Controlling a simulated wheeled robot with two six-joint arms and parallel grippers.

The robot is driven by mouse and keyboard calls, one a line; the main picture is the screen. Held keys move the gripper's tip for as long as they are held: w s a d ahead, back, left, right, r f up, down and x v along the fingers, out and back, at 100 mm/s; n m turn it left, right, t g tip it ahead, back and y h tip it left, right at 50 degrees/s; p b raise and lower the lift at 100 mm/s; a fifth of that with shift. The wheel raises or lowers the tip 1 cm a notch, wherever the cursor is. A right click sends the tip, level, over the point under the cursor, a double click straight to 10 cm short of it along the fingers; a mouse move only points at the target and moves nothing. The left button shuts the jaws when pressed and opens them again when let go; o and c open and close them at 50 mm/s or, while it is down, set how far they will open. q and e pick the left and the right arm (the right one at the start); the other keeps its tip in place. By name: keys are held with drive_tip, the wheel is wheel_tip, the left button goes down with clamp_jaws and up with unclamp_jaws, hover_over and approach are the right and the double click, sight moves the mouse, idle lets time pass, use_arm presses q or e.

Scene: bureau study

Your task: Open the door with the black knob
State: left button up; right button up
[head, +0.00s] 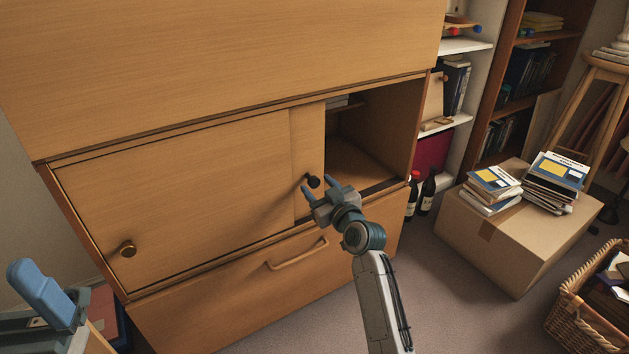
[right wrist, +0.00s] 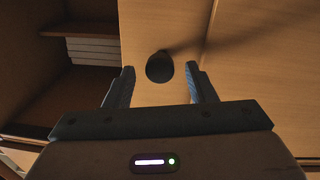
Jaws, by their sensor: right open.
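The light wooden cabinet (head: 190,50) has a low compartment with two door panels. To the right of the strip the compartment (head: 365,150) stands open. My right gripper (head: 325,190) is open at the black knob. In the right wrist view the black knob (right wrist: 159,67) lies between and slightly beyond the spread fingertips; contact is not clear. A blue finger-like part of my left gripper (head: 42,295) shows at the lower left; its opening is hidden.
A drawer with a bar handle (head: 297,254) lies below the doors. Dark bottles (head: 427,192) stand on the floor right of the cabinet. A cardboard box (head: 505,235) with books and a wicker basket (head: 590,310) are further right. Carpet (head: 450,310) is clear in front.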

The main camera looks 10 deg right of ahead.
drive_tip(key=p+v, duration=0.1)
drive_tip(key=v, duration=0.7)
